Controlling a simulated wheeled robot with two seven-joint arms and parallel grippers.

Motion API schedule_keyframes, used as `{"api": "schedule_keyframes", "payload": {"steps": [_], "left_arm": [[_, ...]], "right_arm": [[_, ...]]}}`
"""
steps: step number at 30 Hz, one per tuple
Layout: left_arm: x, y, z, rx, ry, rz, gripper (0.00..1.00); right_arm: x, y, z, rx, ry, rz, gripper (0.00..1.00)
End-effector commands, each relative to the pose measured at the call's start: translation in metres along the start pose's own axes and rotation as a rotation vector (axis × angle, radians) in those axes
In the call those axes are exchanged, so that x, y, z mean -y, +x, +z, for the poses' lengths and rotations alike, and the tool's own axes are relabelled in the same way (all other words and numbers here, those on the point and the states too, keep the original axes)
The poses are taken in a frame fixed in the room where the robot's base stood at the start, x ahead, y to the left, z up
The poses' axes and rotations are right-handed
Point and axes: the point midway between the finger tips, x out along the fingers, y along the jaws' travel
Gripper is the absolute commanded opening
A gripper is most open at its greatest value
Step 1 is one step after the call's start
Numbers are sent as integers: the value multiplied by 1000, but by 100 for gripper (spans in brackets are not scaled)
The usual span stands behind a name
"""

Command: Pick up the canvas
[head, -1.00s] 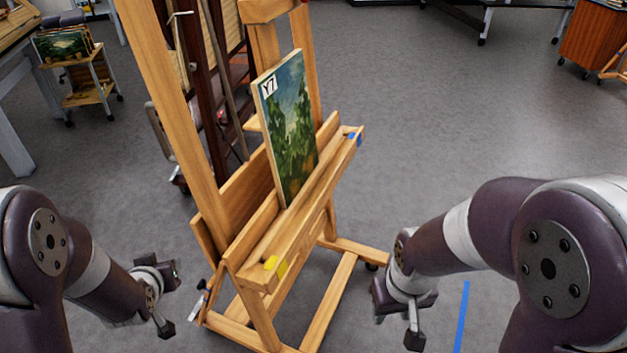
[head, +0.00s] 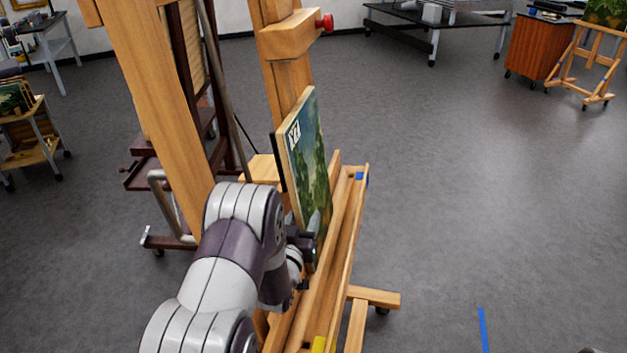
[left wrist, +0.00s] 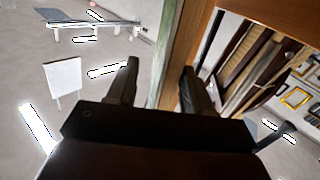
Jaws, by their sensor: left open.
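The canvas (head: 313,160), a green and blue landscape with a white label at its upper corner, stands upright on the ledge of the wooden easel (head: 345,240). My left gripper (head: 308,240) is at the canvas's lower near edge, and one finger shows in front of the painted face. My wrist and forearm hide the lower near corner. In the left wrist view, the jaws (left wrist: 160,78) are apart, with an upright edge, seemingly the canvas's, between the fingers. Whether either finger touches it cannot be told. My right gripper is out of view.
The easel's near post (head: 160,100) rises left of my left arm, and a clamp block with a red knob (head: 325,22) sits above the canvas. A dark easel (head: 180,90) stands behind. A small cart (head: 30,140) is at far left. The floor to the right is open.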

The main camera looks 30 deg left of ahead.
Motion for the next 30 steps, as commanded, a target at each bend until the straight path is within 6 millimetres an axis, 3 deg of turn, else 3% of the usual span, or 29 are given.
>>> {"api": "schedule_keyframes", "payload": {"steps": [7, 15, 17, 20, 30], "left_arm": [[5, 43, 0, 0, 0, 0, 51], [5, 50, 1, 0, 1, 0, 51], [5, 50, 1, 0, 1, -1, 35], [5, 50, 1, 0, 0, -1, 2], [4, 50, -1, -4, 1, 0, 0]], "right_arm": [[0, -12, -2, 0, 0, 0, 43], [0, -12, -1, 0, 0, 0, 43], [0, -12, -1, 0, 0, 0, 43], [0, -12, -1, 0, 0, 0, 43], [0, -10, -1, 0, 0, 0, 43]]}}
